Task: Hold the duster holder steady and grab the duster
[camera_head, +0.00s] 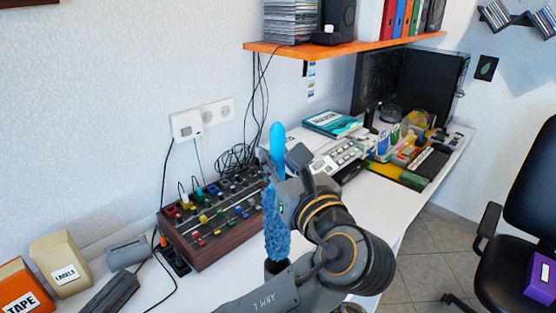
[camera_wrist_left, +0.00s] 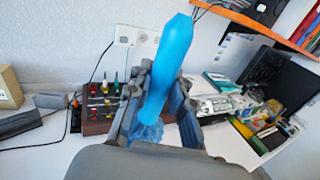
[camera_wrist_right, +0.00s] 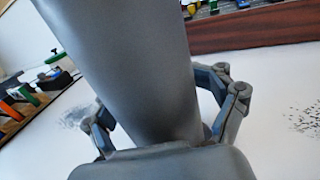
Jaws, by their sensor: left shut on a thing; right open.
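The duster has a smooth bright blue handle (camera_head: 277,147) and a fluffy blue head (camera_head: 277,225); it stands nearly upright. My left gripper (camera_head: 284,185) is shut on the duster where handle and head meet. The left wrist view shows the duster (camera_wrist_left: 168,65) rising between the left fingers (camera_wrist_left: 158,105). The dark duster holder (camera_head: 276,268) shows just below the fluffy head, mostly hidden by my left arm. In the right wrist view a large grey tapered holder (camera_wrist_right: 120,60) stands between the open fingers of my right gripper (camera_wrist_right: 165,115). In the head view I cannot make out the right gripper.
A mixer with wooden sides (camera_head: 215,222) stands behind and left on the white desk. Boxes (camera_head: 60,262) are at far left. An orange shelf (camera_head: 350,45) hangs above. A printer-like device (camera_head: 345,155) and an office chair (camera_head: 520,220) are to the right. Dark specks (camera_wrist_right: 305,120) lie on the desk.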

